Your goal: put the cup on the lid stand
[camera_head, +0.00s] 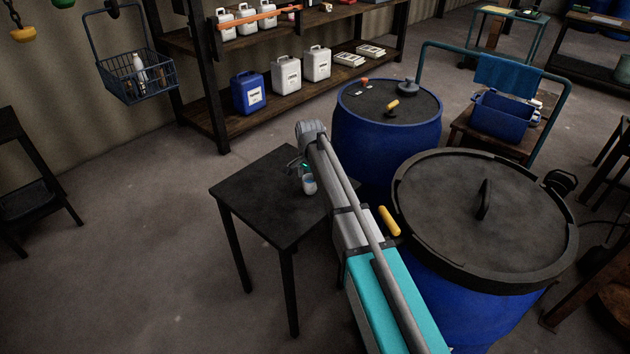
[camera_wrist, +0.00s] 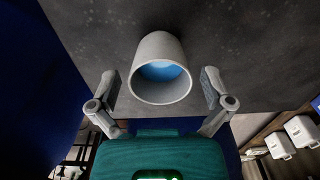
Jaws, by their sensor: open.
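The cup (camera_head: 309,186) is small and pale, with blue inside, and appears to stand on a black square table (camera_head: 250,206). This table may be the lid stand; I cannot tell for sure. In the wrist view the cup (camera_wrist: 160,50) shows its round mouth and blue contents. My gripper (camera_wrist: 160,84) is open, with one finger on each side of the cup and a visible gap on both sides. In the head view my gripper (camera_head: 301,168) is small and partly hidden by my arm, right at the cup.
A blue vat with a black lid (camera_head: 430,235) stands right of my arm, and another blue vat (camera_head: 385,150) stands behind it. A shelf with jugs (camera_head: 287,75) is at the back. The table's left part and the floor (camera_head: 130,270) are clear.

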